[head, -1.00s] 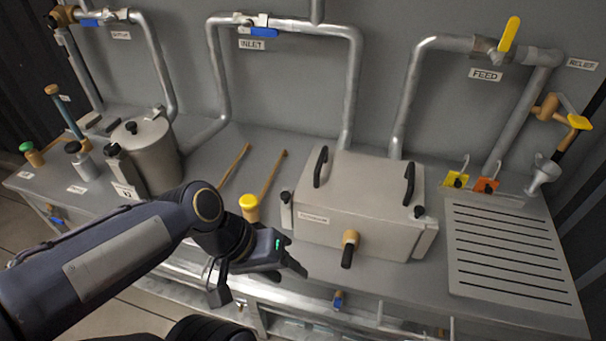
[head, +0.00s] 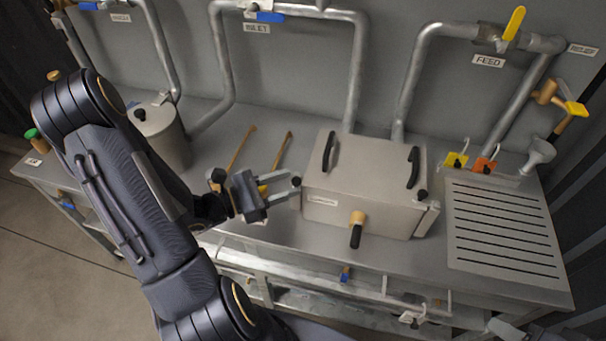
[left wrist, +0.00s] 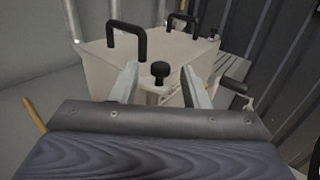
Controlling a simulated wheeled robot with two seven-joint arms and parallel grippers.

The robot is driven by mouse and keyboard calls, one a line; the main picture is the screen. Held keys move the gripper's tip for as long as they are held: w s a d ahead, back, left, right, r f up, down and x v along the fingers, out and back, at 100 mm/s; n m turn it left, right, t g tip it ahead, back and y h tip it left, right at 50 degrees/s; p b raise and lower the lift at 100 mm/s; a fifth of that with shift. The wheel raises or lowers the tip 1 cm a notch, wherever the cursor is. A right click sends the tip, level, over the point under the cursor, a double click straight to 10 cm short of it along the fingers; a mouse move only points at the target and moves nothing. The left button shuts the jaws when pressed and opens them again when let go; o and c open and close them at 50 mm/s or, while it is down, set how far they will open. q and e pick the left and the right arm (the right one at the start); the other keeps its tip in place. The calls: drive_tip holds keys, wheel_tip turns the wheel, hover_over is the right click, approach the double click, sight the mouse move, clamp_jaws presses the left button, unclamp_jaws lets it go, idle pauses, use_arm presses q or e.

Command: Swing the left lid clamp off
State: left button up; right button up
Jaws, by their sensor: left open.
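The beige lidded box (head: 335,205) sits on the bench with two black handles on its lid. The left lid clamp has a black knob (head: 296,181) and stands at the box's left side. My left gripper (head: 284,187) is open beside the box, its fingers reaching right toward that clamp. In the left wrist view the clamp's black knob (left wrist: 160,70) appears between the two spread fingers (left wrist: 159,84), which are not closed on it. The clamp's lower part is partly hidden. The right lid clamp (head: 424,202) is at the box's right side. A dark shape with a pale tip at bottom right may be my right gripper.
Two thin brown rods (head: 241,147) lie on the bench to the left. A round grey canister (head: 166,138) stands behind my left arm. A slotted drain plate (head: 508,232) lies to the right.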

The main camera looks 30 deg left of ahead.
sight(299, 179)
use_arm(q)
drive_tip(key=shift+p+x, duration=0.45)
drive_tip(key=shift+x, duration=2.2)
clamp_jaws()
drive_tip(key=shift+s+a+m+g+h, duration=0.15)
drive_tip(key=shift+s+m+g+h, duration=0.05)
drive_tip(key=shift+m+g+h, duration=0.7)
drive_tip(key=shift+s+a+m+g+h, duration=0.15)
drive_tip(key=shift+s+m+g+h, duration=0.05)
drive_tip(key=shift+m+g+h, duration=0.65)
unclamp_jaws()
